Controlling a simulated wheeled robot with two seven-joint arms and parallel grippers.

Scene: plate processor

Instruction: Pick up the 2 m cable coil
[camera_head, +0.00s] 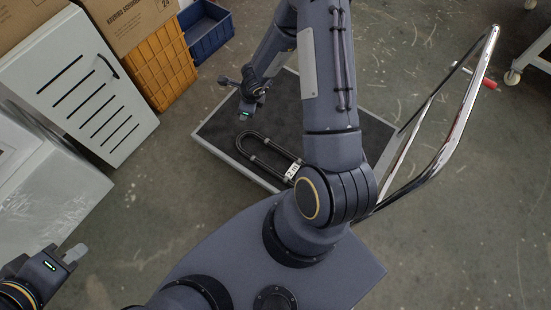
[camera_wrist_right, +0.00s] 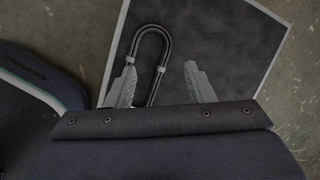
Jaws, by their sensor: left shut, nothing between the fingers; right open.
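The cable coil (camera_head: 291,172) is a long black loop with light ties and a white "2 m" tag. It lies flat on a dark-topped platform (camera_head: 215,135). My right gripper (camera_wrist_right: 159,68) is open above the platform, near the coil's rounded end. In the right wrist view the coil (camera_wrist_right: 167,48) shows between and beyond its fingers, mostly towards the left finger, which overlaps one side. I cannot tell the height gap; the coil's other end is hidden behind the gripper body. My left gripper (camera_head: 74,254) is shut and empty at the lower left, away from the platform.
A chrome handle (camera_head: 455,135) rises at the platform's right side. A white slatted cabinet (camera_head: 85,85), an orange crate (camera_head: 160,70), a blue crate (camera_head: 207,35) and a cardboard box (camera_head: 125,20) stand at left. Open floor (camera_head: 165,180) lies left of the platform.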

